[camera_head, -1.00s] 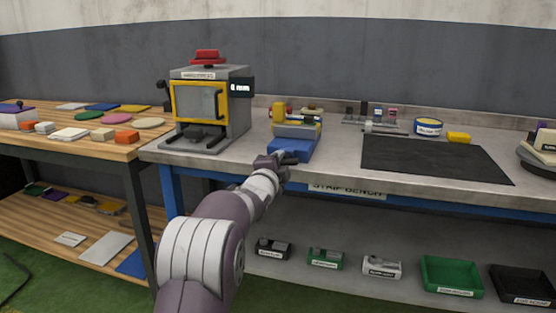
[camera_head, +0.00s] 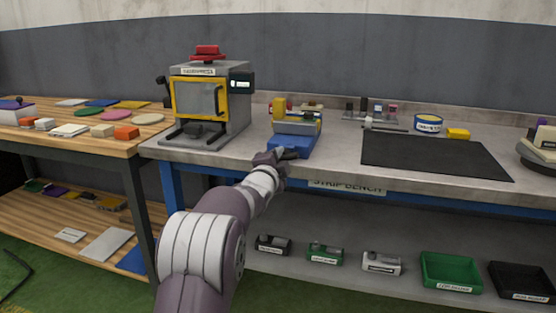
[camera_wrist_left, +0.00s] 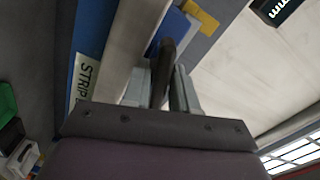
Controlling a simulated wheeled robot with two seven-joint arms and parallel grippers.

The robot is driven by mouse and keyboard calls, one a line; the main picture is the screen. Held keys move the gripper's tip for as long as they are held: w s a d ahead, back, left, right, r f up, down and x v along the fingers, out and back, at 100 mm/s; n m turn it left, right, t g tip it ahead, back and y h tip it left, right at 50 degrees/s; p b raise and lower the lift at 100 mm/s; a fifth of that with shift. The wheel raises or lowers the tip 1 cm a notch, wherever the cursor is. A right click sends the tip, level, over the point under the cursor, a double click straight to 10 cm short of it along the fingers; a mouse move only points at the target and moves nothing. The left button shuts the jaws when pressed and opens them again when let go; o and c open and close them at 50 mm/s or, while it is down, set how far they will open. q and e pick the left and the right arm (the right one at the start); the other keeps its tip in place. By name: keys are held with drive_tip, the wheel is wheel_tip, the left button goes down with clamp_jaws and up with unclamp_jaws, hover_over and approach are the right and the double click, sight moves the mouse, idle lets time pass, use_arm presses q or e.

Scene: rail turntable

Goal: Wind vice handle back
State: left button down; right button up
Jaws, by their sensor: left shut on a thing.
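The vice (camera_head: 296,145), with a blue base and grey and yellow upper parts, stands at the front edge of the grey bench. My left gripper (camera_head: 287,154) is at its front side, in front of the bench edge. In the left wrist view, the fingers (camera_wrist_left: 160,88) are shut on a dark bar, the vice handle (camera_wrist_left: 164,62). A blue and yellow part of the vice (camera_wrist_left: 185,25) shows beyond it. The handle is too small to make out in the head view. My right gripper is not in view.
A grey press with a yellow frame (camera_head: 173,100) stands left of the vice. A black mat (camera_head: 435,157) lies to the right. The strip bench's front edge (camera_head: 345,188) is close under my left gripper. A wooden table (camera_head: 70,145) adjoins at left.

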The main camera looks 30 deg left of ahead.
use_arm(q)
drive_tip(key=shift+d+f+n+p, duration=0.1)
drive_tip(key=shift+n+p, duration=0.25)
drive_tip(key=shift+n, duration=0.7)
drive_tip(key=shift+d+f+n+p, duration=0.1)
drive_tip(key=shift+n+p, duration=0.25)
drive_tip(key=shift+n, duration=0.7)
drive_tip(key=shift+r+n+p, duration=0.15)
drive_tip(key=shift+n+p, duration=1.1)
drive_tip(key=shift+n, duration=1.15)
drive_tip(key=n+p, duration=0.2)
drive_tip(key=n, duration=0.1)
drive_tip(key=shift+w+d+r, duration=0.1)
drive_tip(key=shift+r, duration=0.15)
drive_tip(key=n+p, duration=0.2)
drive_tip(key=n, duration=0.4)
drive_tip(key=shift+r, duration=0.1)
drive_tip(key=n+p, duration=0.2)
drive_tip(key=n, duration=0.1)
drive_tip(key=shift+n, duration=0.3)
drive_tip(key=n+p, duration=0.1)
drive_tip(key=n, duration=0.2)
drive_tip(key=shift+n+p, duration=0.3)
drive_tip(key=n, duration=0.1)
drive_tip(key=n+p, duration=0.1)
drive_tip(key=n, duration=0.1)
drive_tip(key=shift+f, duration=0.3)
drive_tip(key=shift+d+f+n+p, duration=0.1)
drive_tip(key=shift+n+p, duration=0.5)
drive_tip(key=shift+n, duration=0.9)
